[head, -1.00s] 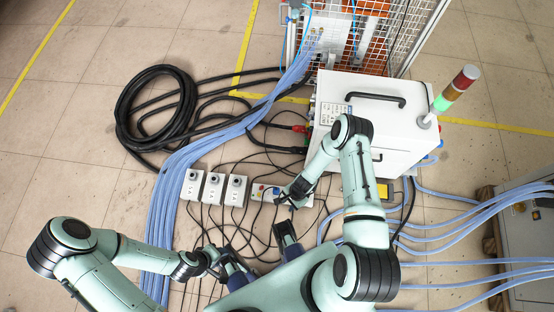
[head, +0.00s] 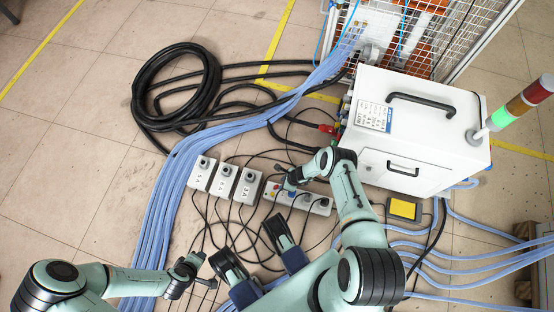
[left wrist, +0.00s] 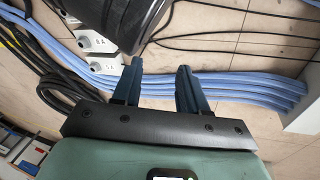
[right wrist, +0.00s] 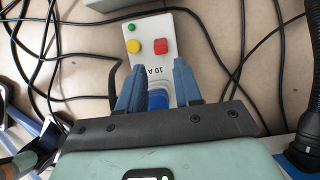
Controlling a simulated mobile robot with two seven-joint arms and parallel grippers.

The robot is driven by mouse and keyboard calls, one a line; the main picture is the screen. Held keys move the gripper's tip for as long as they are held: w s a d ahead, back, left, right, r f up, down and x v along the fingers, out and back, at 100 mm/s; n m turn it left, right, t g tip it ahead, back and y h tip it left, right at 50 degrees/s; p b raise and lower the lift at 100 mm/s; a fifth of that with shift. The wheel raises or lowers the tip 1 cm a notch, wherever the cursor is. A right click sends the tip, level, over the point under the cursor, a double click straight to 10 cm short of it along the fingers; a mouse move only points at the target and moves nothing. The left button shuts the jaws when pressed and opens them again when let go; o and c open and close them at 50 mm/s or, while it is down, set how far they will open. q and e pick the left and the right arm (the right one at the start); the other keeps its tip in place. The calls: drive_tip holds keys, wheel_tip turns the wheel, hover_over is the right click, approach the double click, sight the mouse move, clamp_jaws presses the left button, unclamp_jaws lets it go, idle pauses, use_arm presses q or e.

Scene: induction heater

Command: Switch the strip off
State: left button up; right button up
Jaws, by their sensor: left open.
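The strip (head: 319,206) is a pale bar with blue sockets, lying on the floor at the middle of the head view. In the right wrist view its end (right wrist: 150,27) carries a red square switch (right wrist: 160,46), a yellow round button, a small green one and a "10 A" label. My right gripper (right wrist: 158,78) is open and empty, its fingertips beside the label, short of the red switch; in the head view it hides part of the strip. I cannot tell whether it touches. My left gripper (left wrist: 160,68) is open and empty above the blue cables.
Several white socket boxes (head: 225,183) stand left of the strip. Thin black cords cross the floor. Thick blue cables (head: 165,225) and a black coil (head: 175,95) lie left. A white heater cabinet (head: 415,125) with a signal lamp stands beyond the strip; a yellow item (head: 404,208) lies right.

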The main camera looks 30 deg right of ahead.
sight(277, 186)
drive_tip(key=b+x, duration=0.4)
drive_tip(key=x, duration=0.2)
drive_tip(key=shift+w+f+b, duration=0.1)
drive_tip(key=shift+f+b, duration=0.05)
drive_tip(key=shift+b, duration=0.15)
use_arm(q)
drive_tip(key=s+a+f+g, duration=0.1)
drive_tip(key=s+f+g, duration=0.3)
drive_tip(key=s+f, duration=0.3)
drive_tip(key=shift+s+a+f+n, duration=0.2)
drive_tip(key=shift+s+n, duration=0.2)
drive_tip(key=shift+s, duration=1.85)
use_arm(e)
drive_tip(key=shift+w+a+f, duration=0.1)
drive_tip(key=shift+a+f, duration=0.05)
drive_tip(key=shift+f, duration=0.1)
clamp_jaws()
